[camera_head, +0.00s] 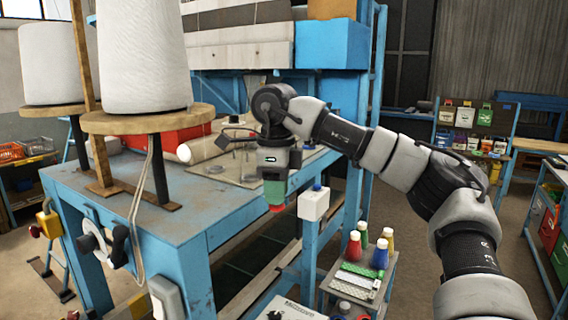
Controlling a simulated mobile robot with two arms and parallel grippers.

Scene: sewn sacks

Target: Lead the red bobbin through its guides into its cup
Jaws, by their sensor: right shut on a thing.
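My right gripper (275,186) hangs fingers-down at the front right corner of the blue worktable, beside a white box. It is shut on a small red thing, which I take for the red bobbin (277,208); only its low red end shows below the green fingertips. Thin wire-like fittings (238,150) stand on the tabletop behind the gripper; I cannot tell whether they are the guides. No cup can be made out clearly. My left gripper is not in view.
Two big white thread cones (143,60) stand on round wooden discs at the left of the blue table (95,195). A white box (314,203) is close right of the gripper. Several coloured bottle-like cones (353,246) stand on a low stand below.

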